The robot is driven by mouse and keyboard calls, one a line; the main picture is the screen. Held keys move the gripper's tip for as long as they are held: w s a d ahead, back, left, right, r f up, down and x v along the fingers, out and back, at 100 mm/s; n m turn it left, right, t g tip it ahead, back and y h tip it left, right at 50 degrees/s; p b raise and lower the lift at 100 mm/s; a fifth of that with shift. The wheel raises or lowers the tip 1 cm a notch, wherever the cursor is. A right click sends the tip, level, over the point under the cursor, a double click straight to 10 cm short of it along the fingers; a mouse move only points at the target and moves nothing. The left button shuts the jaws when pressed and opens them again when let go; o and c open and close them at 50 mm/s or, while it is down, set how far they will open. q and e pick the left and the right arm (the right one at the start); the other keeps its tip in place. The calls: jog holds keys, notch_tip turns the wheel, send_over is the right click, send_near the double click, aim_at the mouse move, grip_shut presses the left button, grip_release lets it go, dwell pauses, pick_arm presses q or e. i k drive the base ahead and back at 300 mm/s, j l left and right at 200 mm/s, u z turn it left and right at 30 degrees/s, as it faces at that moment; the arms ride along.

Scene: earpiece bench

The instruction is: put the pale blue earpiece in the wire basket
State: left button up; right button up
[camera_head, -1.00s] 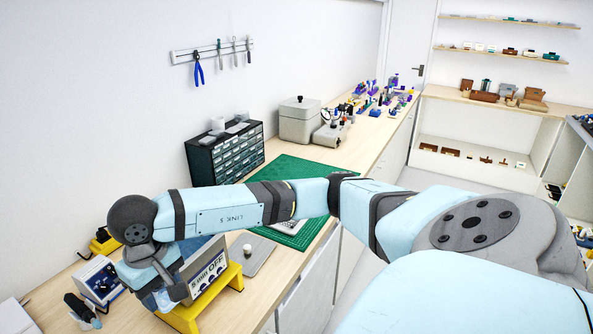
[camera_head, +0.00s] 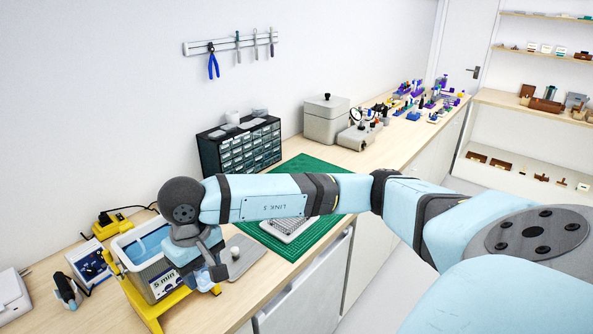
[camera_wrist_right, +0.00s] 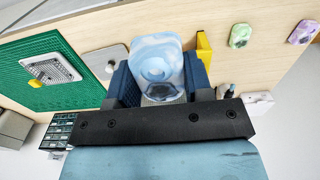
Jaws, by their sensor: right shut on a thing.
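My right gripper (camera_head: 208,283) is at the bench, beside the front right of a grey tub in the head view. In the right wrist view, my right gripper (camera_wrist_right: 160,85) is shut on the pale blue earpiece (camera_wrist_right: 156,62), a rounded, marbled piece with a ring on its face. The pale mesh tray, which looks like the wire basket (camera_head: 290,228), lies on the green mat, to the right of the gripper. It also shows in the right wrist view (camera_wrist_right: 62,68), with a small yellow thing at it. My left gripper is not in view.
The grey tub (camera_head: 157,272) holds blue liquid on a yellow stand (camera_head: 145,312). A grey plate (camera_head: 245,262) with a pale cylinder lies between tub and green mat (camera_head: 325,168). Green (camera_wrist_right: 241,36) and purple (camera_wrist_right: 303,32) pieces lie on the bench. A drawer cabinet (camera_head: 240,148) stands behind.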

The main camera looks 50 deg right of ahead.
aim_at(287, 222)
jog(key=l, duration=0.6)
jog(key=k+l+u, duration=0.1)
jog(key=l, duration=0.5)
jog(key=l+u, duration=0.1)
jog(key=l, duration=0.5)
jog(key=l+u, duration=0.1)
jog(key=l, duration=0.8)
jog(key=i+l, duration=0.45)
jog(key=l, duration=0.3)
jog(key=j+u, duration=0.05)
